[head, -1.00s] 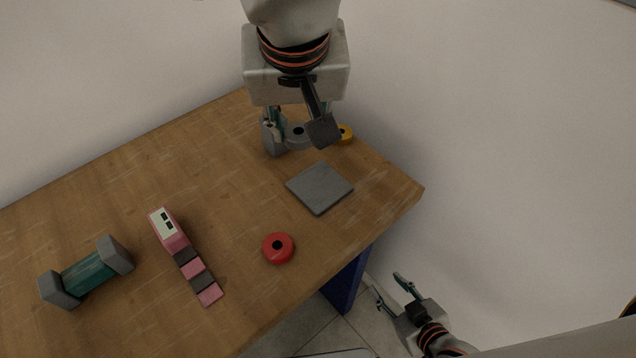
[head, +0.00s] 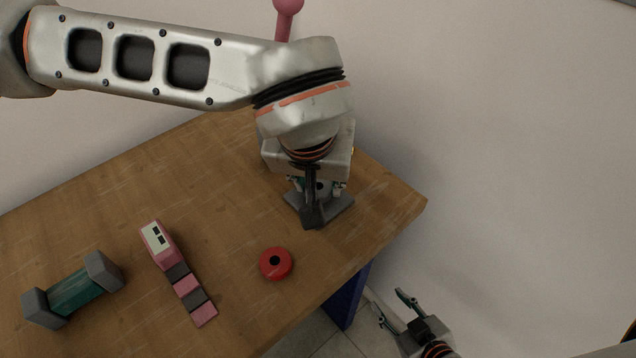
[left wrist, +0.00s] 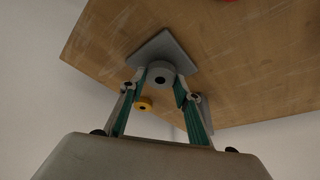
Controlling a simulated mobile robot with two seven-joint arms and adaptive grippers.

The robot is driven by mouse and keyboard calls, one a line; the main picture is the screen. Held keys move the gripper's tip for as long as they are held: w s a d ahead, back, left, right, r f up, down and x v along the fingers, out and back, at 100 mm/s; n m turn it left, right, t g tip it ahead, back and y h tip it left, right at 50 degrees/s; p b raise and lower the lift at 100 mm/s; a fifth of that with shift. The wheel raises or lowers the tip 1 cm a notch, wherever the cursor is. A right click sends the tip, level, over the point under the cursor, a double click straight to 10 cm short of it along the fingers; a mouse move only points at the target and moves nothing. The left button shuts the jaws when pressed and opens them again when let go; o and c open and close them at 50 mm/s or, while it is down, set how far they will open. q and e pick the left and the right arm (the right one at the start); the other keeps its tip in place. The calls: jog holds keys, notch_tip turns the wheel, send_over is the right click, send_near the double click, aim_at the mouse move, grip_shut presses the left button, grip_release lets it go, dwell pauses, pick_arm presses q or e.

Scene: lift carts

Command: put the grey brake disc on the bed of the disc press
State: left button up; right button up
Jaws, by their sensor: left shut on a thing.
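The grey brake disc (head: 321,186), with a dark centre hole, is held between the fingers of my left gripper (head: 319,187), which is shut on it. In the left wrist view the disc (left wrist: 160,72) sits between the fingertips, in front of a flat grey square plate (head: 340,206). This plate, apparently the press bed, also shows in the left wrist view (left wrist: 165,45). The disc is over the plate; I cannot tell whether they touch. My arm hides part of the plate. My right gripper (head: 390,300) is open and empty, beyond the table's right edge.
A red disc (head: 276,276) lies near the front edge of the wooden table (head: 200,190). A pink-and-dark block piece (head: 178,270) and a green-and-grey piece (head: 75,290) lie left.

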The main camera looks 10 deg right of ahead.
pick_arm(q)
jog(key=shift+f, duration=0.4)
jog(key=shift+f, duration=0.15)
jog(key=o, duration=1.2)
jog(key=shift+o, duration=0.2)
pick_arm(e)
jog(key=shift+w, duration=0.1)
jog(key=shift+d, duration=0.1)
pick_arm(q)
jog(key=shift+r, duration=0.2)
jog(key=p+v, duration=0.1)
jog(key=v, duration=1.1)
pick_arm(e)
jog(key=shift+s+a+r, duration=0.25)
jog(key=shift+s+r, duration=0.05)
